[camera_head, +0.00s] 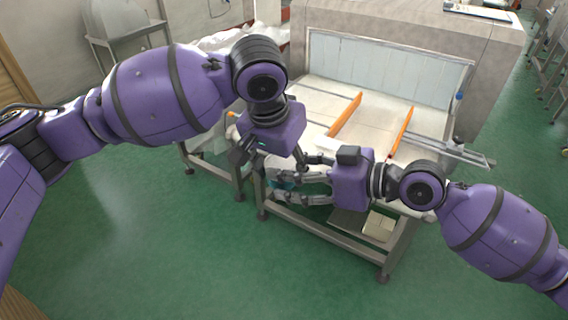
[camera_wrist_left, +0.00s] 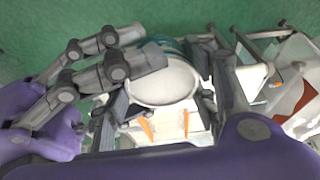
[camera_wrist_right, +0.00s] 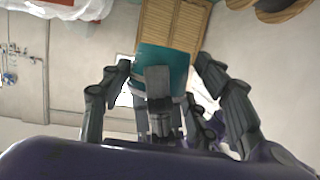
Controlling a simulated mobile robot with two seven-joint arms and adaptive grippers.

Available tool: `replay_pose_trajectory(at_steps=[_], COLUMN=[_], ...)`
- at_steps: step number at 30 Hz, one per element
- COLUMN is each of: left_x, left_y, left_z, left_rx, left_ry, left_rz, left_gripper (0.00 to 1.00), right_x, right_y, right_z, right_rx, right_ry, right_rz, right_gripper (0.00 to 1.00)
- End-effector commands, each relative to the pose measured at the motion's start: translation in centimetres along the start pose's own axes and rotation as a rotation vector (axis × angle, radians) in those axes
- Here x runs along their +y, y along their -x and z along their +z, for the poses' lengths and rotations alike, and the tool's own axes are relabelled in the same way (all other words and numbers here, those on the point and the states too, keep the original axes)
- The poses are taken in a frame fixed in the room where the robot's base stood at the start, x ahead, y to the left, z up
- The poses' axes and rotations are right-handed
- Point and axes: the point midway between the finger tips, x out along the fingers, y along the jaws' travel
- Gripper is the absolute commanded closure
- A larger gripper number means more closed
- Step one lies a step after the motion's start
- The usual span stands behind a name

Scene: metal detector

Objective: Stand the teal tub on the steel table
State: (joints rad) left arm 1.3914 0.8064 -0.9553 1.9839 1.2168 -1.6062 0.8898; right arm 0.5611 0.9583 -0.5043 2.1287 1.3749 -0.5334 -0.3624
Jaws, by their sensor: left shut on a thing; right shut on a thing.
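The teal tub shows as a small teal patch (camera_head: 284,182) between my grippers in the head view, mostly hidden by fingers. In the left wrist view I look down on its round white top (camera_wrist_left: 163,84), with a teal side. In the right wrist view its teal wall (camera_wrist_right: 165,58) is between the fingers. My left gripper (camera_head: 268,162) is shut on it from above. My right gripper (camera_head: 277,187) is shut on it from the right side. The tub is in the air at the near left corner of the conveyor frame. I cannot tell for sure which steel surface is the steel table.
The metal detector (camera_head: 400,20) stands behind a pale conveyor bed with orange guide rails (camera_head: 345,115). Its steel frame (camera_head: 325,238) is just beyond my grippers. A steel stand (camera_head: 125,42) is at the back left. The green floor (camera_head: 180,240) at the front left is clear.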

Motion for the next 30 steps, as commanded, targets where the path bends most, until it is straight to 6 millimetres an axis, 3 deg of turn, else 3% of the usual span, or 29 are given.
replay_pose_trajectory(at_steps=[1,6,17,23,30], left_x=[0.4,0.3,0.3,0.2,0.2], left_y=[0.1,0.1,0.1,0.1,0.1], left_z=[0.0,0.0,0.0,0.0,0.0], left_rx=[0.002,0.002,0.002,0.002,0.002], left_ry=[-0.005,-0.004,-0.003,-0.003,-0.003], left_rz=[0.008,0.007,0.005,0.005,0.005], left_gripper=[0.77,0.78,0.78,0.78,0.78], right_x=[-0.1,-0.1,0.0,0.0,0.0], right_y=[-0.1,-0.1,0.2,2.9,8.2], right_z=[-0.2,-0.2,0.0,0.1,0.1], right_rx=[0.004,0.004,0.001,-0.002,-0.002], right_ry=[0.0,0.0,0.0,0.0,-0.004], right_rz=[-0.001,-0.001,0.0,0.001,0.002], right_gripper=[0.43,0.23,0.23,0.23,0.23])
